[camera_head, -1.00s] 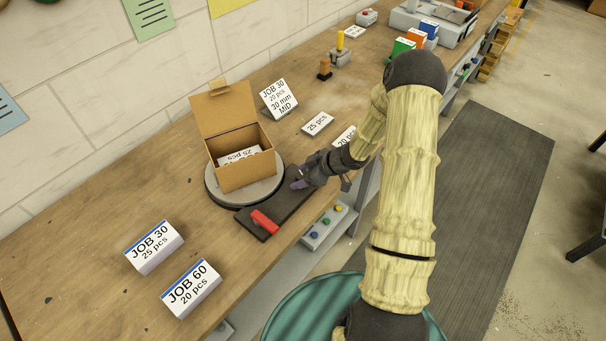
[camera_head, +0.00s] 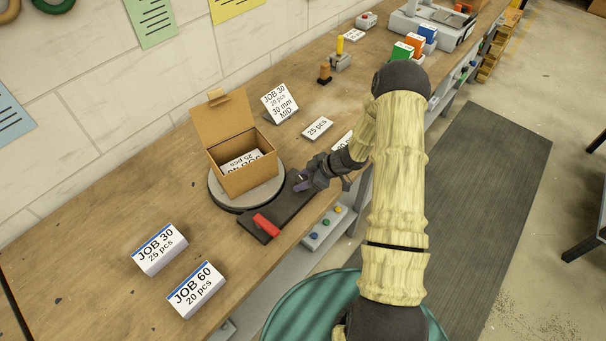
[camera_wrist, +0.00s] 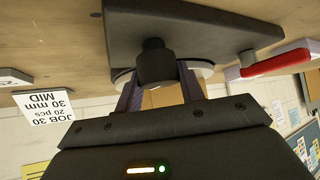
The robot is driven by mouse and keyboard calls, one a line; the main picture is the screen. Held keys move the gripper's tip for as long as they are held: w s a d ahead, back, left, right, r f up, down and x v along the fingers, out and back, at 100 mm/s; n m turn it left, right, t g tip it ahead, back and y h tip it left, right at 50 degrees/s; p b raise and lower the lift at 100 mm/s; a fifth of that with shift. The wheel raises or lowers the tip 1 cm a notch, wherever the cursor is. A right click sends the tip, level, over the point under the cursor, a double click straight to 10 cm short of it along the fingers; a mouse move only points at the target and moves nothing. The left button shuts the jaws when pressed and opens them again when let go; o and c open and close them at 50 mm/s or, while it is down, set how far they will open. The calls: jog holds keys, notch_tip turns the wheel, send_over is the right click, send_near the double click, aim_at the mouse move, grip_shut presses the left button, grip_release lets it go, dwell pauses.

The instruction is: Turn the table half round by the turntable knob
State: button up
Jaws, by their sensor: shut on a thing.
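The turntable is a round grey disc (camera_head: 222,197) on a dark base plate (camera_head: 286,208) at the bench's front edge. An open cardboard box (camera_head: 249,179) with its lid raised stands on the disc, with white printed cards inside. The black turntable knob (camera_wrist: 156,65) sticks out of the dark plate in the wrist view. My gripper (camera_head: 302,184) is at the right end of the plate. In the wrist view, its purple fingers (camera_wrist: 158,80) are on either side of the knob and shut on it. The head view mostly hides the knob behind the fingers.
A red lever (camera_head: 266,224) is at the plate's near end. Two card stacks, JOB 30 (camera_head: 159,249) and JOB 60 (camera_head: 195,289), lie on the left. A button panel (camera_head: 324,232) is below the edge.

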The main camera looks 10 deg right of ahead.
jog(key=shift+w+r+n+g+p, duration=0.2)
jog(key=shift+n+g+p, duration=0.3)
jog(key=shift+n+p, duration=0.25)
jog(key=shift+s+f+n+g+y, duration=0.15)
jog(key=shift+n+g+y, duration=0.15)
jog(key=shift+n+g, duration=0.4)
jog(key=o, duration=1)
jog(key=shift+c, duration=0.2)
jog(key=shift+d, duration=0.15)
jog(key=b+v, duration=0.4)
jog(key=v, duration=1.3)
jog(key=shift+s, duration=0.1)
